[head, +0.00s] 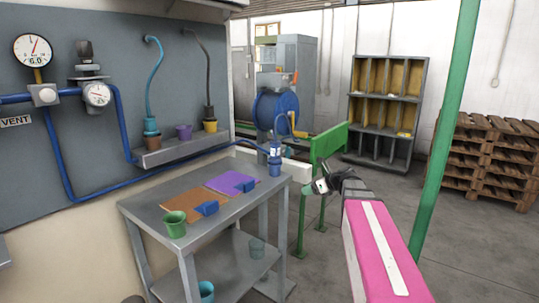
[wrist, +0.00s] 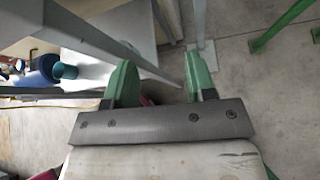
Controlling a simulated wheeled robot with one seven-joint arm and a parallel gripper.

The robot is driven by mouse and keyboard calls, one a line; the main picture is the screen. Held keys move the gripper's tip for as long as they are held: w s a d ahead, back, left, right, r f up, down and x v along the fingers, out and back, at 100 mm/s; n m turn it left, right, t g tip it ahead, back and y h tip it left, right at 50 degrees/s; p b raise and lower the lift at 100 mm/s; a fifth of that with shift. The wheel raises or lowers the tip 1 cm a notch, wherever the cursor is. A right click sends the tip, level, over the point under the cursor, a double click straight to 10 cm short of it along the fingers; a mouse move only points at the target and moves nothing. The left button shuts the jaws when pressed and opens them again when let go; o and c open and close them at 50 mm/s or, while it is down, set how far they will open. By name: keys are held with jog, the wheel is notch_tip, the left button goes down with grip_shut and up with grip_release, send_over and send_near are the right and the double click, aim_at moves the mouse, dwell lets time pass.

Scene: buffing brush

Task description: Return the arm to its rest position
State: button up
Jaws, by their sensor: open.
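My gripper (head: 320,186) shows at the end of my pink arm in the head view, to the right of the metal table and apart from it. In the wrist view its two green fingers (wrist: 161,85) are spread apart with nothing between them. Bare concrete floor and a table leg show beyond the fingers. My arm reaches forward from the lower right of the head view.
The metal table (head: 150,207) holds a green cup (head: 175,225), an orange mat, a purple mat (head: 232,183), blue blocks and a blue bottle (head: 275,162). A green post (head: 445,120) and green stand (head: 327,145) are nearby. Pallets (head: 490,155) stand right.

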jog(key=s+d+f+n+g+h, duration=0.1)
jog(key=s+f+n+g+h, duration=0.5)
jog(key=s+f+n, duration=1.3)
notch_tip(320, 180, down, 4)
jog(key=n+h, duration=0.3)
jog(key=n, duration=0.4)
jog(key=shift+d+r+h, duration=0.25)
jog(key=shift+h, duration=0.15)
jog(key=shift+s, duration=0.1)
